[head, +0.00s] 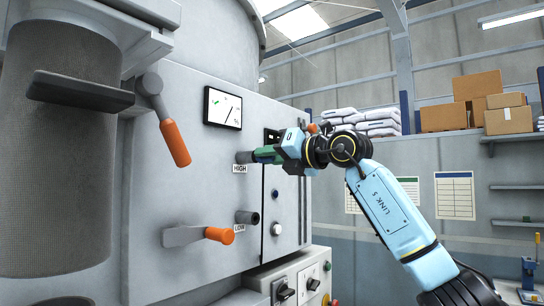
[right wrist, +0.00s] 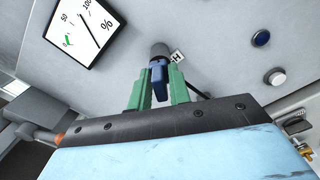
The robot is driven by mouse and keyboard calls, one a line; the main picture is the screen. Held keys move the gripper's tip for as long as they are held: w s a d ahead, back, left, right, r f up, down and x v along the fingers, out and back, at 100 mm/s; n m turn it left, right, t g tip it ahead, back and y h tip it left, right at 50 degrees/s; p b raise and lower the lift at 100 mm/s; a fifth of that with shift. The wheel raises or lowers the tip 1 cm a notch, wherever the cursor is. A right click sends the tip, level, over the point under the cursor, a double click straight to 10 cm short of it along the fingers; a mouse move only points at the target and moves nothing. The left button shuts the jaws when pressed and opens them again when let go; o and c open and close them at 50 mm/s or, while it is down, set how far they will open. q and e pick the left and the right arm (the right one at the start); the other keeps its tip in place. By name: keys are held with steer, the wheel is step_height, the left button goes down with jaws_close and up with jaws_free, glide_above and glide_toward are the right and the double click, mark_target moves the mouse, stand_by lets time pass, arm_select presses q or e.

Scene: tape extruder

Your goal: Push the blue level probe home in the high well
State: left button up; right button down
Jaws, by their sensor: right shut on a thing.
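The blue level probe (right wrist: 158,76) is between the green fingers of my right gripper (right wrist: 158,92), which is shut on it. The probe's front end meets the grey high well (right wrist: 160,50) on the machine's front panel. I cannot tell how deep it sits. In the head view my right gripper (head: 264,154) points left at the high well (head: 243,157), above the HIGH label (head: 239,169). The fingers hide the probe there. My left gripper is not in view.
The low well (head: 246,217) sticks out below, beside an orange-handled lever (head: 218,235). Another orange-handled lever (head: 173,142) hangs at upper left. A gauge screen (head: 222,107) is above the high well. A blue button (right wrist: 261,39) and a white button (right wrist: 275,76) are to the right.

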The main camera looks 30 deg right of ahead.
steer(key=shift+w, duration=0.2)
steer(key=c, duration=1.2)
jaws_free()
steer(key=shift+a, duration=0.1)
steer(key=shift+s+d+b, duration=0.2)
steer(key=shift+s+b, duration=0.1)
steer(key=b+v, duration=0.4)
steer(key=v, duration=0.8)
steer(key=shift+s+b, duration=0.3)
steer(key=shift+b, duration=0.05)
